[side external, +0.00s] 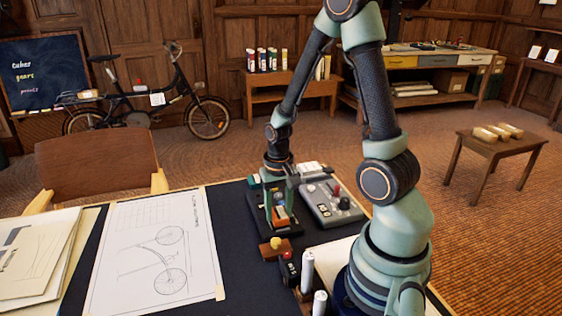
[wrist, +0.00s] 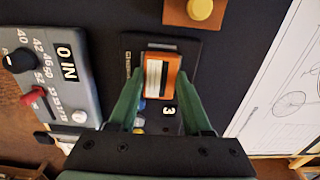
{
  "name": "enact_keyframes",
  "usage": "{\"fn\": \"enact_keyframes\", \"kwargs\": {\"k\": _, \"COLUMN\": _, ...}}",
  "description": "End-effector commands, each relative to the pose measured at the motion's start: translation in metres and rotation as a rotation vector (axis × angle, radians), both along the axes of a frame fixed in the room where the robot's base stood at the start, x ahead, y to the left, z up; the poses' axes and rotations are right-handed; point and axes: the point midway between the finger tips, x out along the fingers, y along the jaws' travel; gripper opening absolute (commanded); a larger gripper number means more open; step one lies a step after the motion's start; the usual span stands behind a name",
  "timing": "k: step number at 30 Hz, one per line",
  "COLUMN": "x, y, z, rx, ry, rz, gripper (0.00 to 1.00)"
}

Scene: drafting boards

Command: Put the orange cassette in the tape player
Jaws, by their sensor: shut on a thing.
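The orange cassette (side external: 281,214) has a pale label with a dark stripe, clear in the wrist view (wrist: 160,77). My gripper (wrist: 160,78) is shut on it, with one green finger along each side. In the side view, my gripper (side external: 279,203) is low over the dark table. The tape player appears to be the black unit (wrist: 188,54) with small white lettering, directly behind the cassette in the wrist view. The cassette overlaps this unit. I cannot tell whether it is above the unit or partly in it. My fingers hide part of the unit.
A grey control box (side external: 331,204) with a red lever and black knob stands close to the right. A wooden block with a yellow knob (side external: 275,243) is in front. White cylinders (side external: 307,270) stand nearer the front. A bicycle drawing (side external: 150,255) lies flat on the left.

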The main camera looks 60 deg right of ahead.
Motion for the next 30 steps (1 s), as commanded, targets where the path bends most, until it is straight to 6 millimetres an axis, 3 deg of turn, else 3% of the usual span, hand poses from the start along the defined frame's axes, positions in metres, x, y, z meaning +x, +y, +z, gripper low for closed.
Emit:
{"fn": "enact_keyframes", "kwargs": {"k": 29, "x": 0.0002, "y": -0.0001, "z": -0.0059, "rx": -0.001, "ry": -0.001, "rz": 0.000, "gripper": 0.00}}
{"fn": "enact_keyframes", "kwargs": {"k": 30, "x": 0.0002, "y": -0.0001, "z": -0.0060, "rx": -0.001, "ry": -0.001, "rz": 0.000, "gripper": 0.60}}
